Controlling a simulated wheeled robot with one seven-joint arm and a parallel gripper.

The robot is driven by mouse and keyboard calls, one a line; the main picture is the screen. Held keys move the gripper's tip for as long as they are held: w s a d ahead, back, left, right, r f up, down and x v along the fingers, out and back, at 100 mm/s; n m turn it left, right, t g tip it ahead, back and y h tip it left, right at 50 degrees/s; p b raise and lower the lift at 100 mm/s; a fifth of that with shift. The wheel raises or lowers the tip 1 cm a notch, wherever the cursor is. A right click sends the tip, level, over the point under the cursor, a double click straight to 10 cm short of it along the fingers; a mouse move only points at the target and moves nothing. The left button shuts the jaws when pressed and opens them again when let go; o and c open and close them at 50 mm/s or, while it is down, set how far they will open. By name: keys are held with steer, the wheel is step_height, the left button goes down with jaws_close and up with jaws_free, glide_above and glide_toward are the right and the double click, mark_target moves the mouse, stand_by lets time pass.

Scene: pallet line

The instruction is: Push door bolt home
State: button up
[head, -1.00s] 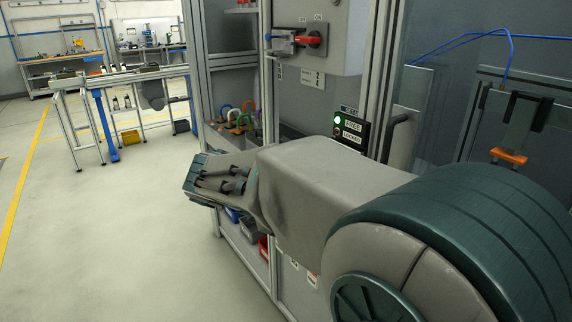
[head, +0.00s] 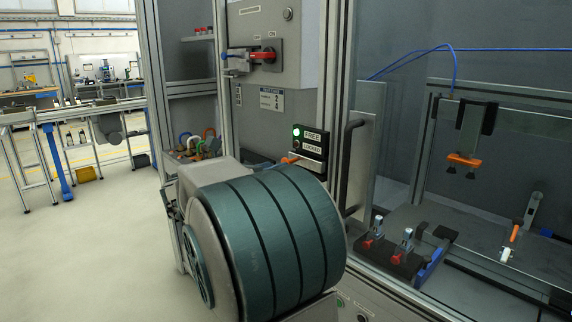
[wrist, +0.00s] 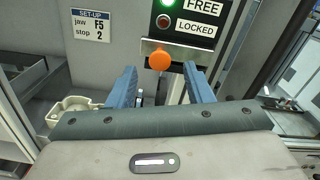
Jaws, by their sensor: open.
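The door bolt's orange knob (wrist: 160,60) shows in the wrist view just under the FREE/LOCKED indicator box (wrist: 188,20). In the head view a bit of orange at the bolt (head: 290,159) shows beside the same box. The upper FREE lamp glows green; the lower LOCKED lamp is dull red. My gripper (wrist: 161,72) is open, its two blue fingers left and right of the knob, with nothing held. Whether a finger touches the knob cannot be told.
A door handle (head: 353,165) stands right of the indicator box. A red-handled switch (head: 262,56) is on the cabinet above. Red-tipped clamps (head: 372,238) and a hanging orange-ended tool (head: 464,160) are in the cell at right.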

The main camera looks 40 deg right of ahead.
steer(key=shift+w+d, duration=0.15)
steer(key=shift+d, duration=1.25)
steer(key=shift+w+d, duration=0.1)
steer(key=shift+d, duration=1.25)
